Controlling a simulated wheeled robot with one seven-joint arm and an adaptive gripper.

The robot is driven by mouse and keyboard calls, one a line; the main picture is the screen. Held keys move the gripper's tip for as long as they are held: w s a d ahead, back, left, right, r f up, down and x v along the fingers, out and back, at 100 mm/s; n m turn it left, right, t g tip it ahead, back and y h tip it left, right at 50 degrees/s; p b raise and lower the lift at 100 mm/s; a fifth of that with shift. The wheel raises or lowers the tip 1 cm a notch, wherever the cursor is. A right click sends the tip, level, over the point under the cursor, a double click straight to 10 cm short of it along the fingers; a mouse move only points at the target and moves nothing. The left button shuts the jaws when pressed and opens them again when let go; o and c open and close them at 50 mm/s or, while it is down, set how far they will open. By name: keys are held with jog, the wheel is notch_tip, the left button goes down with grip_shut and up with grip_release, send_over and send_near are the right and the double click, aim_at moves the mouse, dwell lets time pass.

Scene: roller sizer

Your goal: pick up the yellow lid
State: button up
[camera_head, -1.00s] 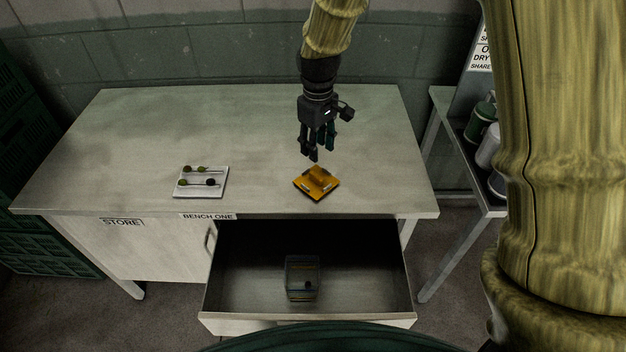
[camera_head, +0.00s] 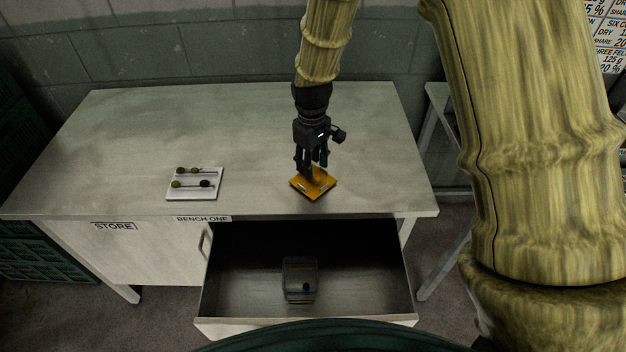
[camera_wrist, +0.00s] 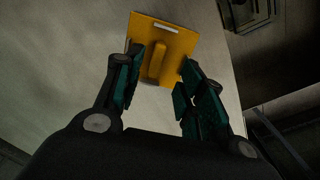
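The yellow lid (camera_head: 316,190) is a flat square plate with a raised handle, lying on the bench top near its front edge. In the wrist view the lid (camera_wrist: 178,42) shows its bar-shaped handle (camera_wrist: 157,62) standing between the lines of my fingers. My gripper (camera_head: 312,170) points down just over the lid, with the fingers in front of part of the handle in the head view. In the wrist view my gripper (camera_wrist: 155,88) is open, its two dark green fingers apart on either side of the handle. I cannot tell whether either finger touches it.
A white tray (camera_head: 196,194) with several small dark and olive balls on pins lies to the left on the bench (camera_head: 130,140). Below, an open drawer (camera_head: 240,290) holds a clear container (camera_head: 300,280). The bench behind my gripper is clear.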

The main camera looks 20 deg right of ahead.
aim_at(313, 179)
jog(key=shift+w+d+f+p, duration=0.1)
jog(key=shift+f+p, duration=0.3)
jog(key=shift+f, duration=0.35)
jog(key=shift+w+d+f+p, duration=0.1)
jog(key=shift+f+p, duration=0.25)
jog(key=shift+f, duration=1.45)
grip_shut()
